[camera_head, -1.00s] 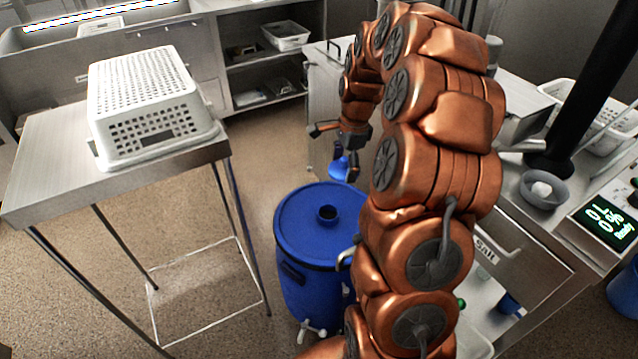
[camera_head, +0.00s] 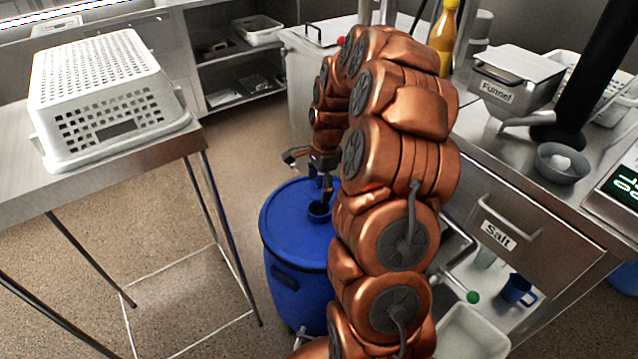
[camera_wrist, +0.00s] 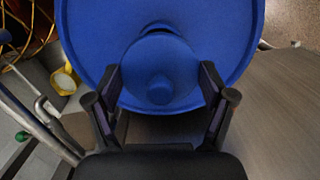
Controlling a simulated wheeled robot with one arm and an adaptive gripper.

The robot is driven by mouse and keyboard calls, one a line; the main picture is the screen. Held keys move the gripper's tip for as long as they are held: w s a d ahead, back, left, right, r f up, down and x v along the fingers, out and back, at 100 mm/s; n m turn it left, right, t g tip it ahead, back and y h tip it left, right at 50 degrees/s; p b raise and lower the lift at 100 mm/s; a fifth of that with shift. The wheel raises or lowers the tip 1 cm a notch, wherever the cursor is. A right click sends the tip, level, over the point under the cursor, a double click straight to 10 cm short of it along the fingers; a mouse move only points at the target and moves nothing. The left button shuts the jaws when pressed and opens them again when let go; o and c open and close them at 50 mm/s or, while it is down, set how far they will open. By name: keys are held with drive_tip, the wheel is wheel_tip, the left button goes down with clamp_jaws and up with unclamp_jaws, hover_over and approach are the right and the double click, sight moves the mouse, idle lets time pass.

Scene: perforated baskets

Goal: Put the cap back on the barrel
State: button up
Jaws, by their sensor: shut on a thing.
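The blue barrel (camera_head: 290,255) stands on the floor between the steel table and the counter. Its round neck (camera_head: 319,211) shows on the lid, just below my gripper (camera_head: 322,188). In the wrist view my gripper (camera_wrist: 161,80) is shut on the blue cap (camera_wrist: 160,72), a round disc with a small knob facing the camera. The cap lies over the barrel top (camera_wrist: 85,35) and hides most of the neck. A dark edge shows just beyond the cap. I cannot tell whether the cap touches the neck. In the head view the cap is hard to make out.
A steel table (camera_head: 20,190) with an upturned white perforated basket (camera_head: 100,95) stands left. The counter at right holds a funnel box (camera_head: 510,85), a grey bowl (camera_head: 562,162) and a scale (camera_head: 620,190). A blue mug (camera_head: 517,290) sits in the shelf below.

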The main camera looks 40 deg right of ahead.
drive_tip(key=shift+f+b, duration=0.6)
drive_tip(key=shift+f, duration=2.15)
drive_tip(key=shift+f, duration=0.15)
idle(0.4)
drive_tip(key=o, duration=1)
drive_tip(key=shift+r+p, duration=0.7)
drive_tip(key=shift+r, duration=2.85)
